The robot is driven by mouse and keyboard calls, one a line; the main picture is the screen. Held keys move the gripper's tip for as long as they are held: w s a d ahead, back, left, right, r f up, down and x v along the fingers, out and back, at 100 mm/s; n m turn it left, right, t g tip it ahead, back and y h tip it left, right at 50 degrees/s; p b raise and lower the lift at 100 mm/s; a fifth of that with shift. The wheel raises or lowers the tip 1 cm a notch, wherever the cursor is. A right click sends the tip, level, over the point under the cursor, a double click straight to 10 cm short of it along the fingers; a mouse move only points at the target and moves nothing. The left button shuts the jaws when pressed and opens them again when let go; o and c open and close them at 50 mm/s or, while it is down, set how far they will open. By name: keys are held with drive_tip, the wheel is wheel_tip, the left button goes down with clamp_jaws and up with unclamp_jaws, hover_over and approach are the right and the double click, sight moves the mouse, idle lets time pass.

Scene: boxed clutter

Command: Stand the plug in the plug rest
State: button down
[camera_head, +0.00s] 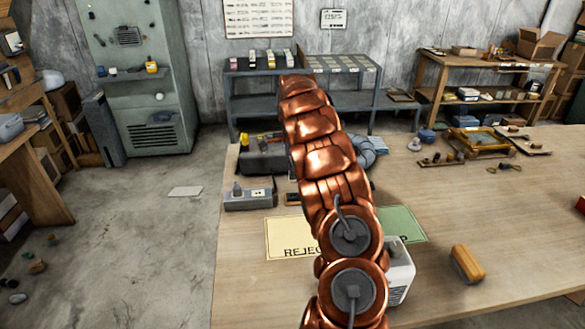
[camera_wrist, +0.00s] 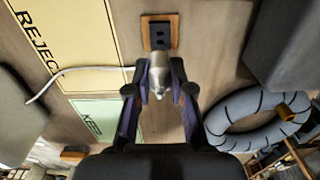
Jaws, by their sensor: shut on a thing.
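The plug (camera_wrist: 159,75) is a small silver-grey piece in the wrist view, between the fingertips of my gripper (camera_wrist: 160,92). My gripper is shut on it. A thin white cable runs in from the left towards the plug; where it joins is hard to see. The likely plug rest (camera_wrist: 160,34), a dark block with slots in an orange-brown frame, lies on the table just beyond the plug's tip. In the picture the plug is apart from its slots; the height between them cannot be told. In the head view my arm hides the gripper and plug; the rest's dark edge (camera_head: 292,199) shows beside my arm.
A yellow REJECT mat (camera_wrist: 72,35) and green KEEP mat (camera_wrist: 100,118) lie left. A grey coil (camera_wrist: 222,122) lies right.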

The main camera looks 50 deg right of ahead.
drive_tip(key=shift+f+b, duration=0.55)
drive_tip(key=shift+f, duration=1.6)
drive_tip(key=shift+f+b, duration=0.45)
drive_tip(key=shift+f, duration=0.8)
idle(0.8)
drive_tip(key=c, duration=0.9)
unclamp_jaws()
drive_tip(key=shift+c, duration=0.2)
drive_tip(key=shift+r, duration=0.1)
wheel_tip(320, 180, up, 12)
drive_tip(key=shift+f, duration=0.15)
drive_tip(key=shift+a, duration=0.1)
